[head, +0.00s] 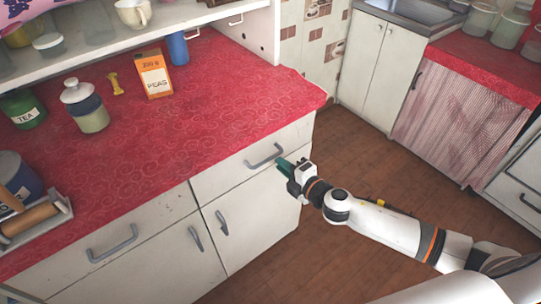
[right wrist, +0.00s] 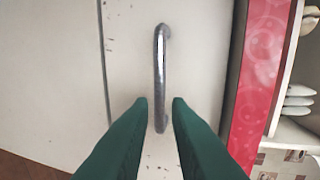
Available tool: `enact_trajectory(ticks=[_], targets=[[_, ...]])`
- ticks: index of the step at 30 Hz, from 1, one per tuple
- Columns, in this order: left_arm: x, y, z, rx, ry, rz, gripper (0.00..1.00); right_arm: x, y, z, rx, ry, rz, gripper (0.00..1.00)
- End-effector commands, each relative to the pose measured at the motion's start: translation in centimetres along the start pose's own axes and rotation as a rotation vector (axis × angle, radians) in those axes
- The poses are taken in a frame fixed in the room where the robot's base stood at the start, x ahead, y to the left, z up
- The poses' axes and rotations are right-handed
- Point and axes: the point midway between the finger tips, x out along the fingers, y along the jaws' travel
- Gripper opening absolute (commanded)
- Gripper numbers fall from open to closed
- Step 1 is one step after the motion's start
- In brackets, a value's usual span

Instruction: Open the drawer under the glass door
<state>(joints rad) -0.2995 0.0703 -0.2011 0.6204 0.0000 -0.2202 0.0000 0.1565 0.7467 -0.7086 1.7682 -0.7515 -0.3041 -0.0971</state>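The right-hand drawer (head: 238,172) of the red-topped counter is white and shut, with a grey bow handle (head: 265,155). In the right wrist view the handle (right wrist: 160,62) runs upright and its lower end shows in the gap between my green fingers. My right gripper (head: 284,166) is open at the right end of this handle. I cannot tell whether the fingers reach around the bar or stop short of it. A second drawer with its own handle (head: 112,243) is on the left, also shut. No glass door shows. My left gripper is out of view.
Cupboard door handles (head: 222,222) sit below the drawers. On the red counter top (head: 200,120) stand a peas box (head: 155,80), a lidded jar (head: 88,112) and other items. An open shelf (head: 170,30) hangs above. The brown floor (head: 365,165) right of the counter is clear.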

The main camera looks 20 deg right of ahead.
Motion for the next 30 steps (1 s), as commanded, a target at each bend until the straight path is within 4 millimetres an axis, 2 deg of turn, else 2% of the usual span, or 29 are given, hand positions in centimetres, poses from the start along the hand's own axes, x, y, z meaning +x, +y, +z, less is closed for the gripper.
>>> enact_trajectory(ticks=[3,10,21,22,25,30], targets=[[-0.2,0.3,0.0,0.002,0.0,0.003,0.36,2.5,-0.1,0.0,0.002,0.002,-0.002,0.17],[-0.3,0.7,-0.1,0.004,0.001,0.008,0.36,5.3,0.0,0.0,0.003,0.001,0.0,0.17],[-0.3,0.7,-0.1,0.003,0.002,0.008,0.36,5.9,0.1,0.0,0.002,0.001,0.001,0.17],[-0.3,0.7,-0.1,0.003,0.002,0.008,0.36,5.9,0.1,0.0,0.002,0.001,0.001,0.15],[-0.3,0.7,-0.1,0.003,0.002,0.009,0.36,5.8,0.1,0.0,0.002,0.001,0.001,0.0],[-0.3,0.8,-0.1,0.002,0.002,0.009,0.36,5.8,0.1,0.0,0.002,0.001,0.001,0.0]])
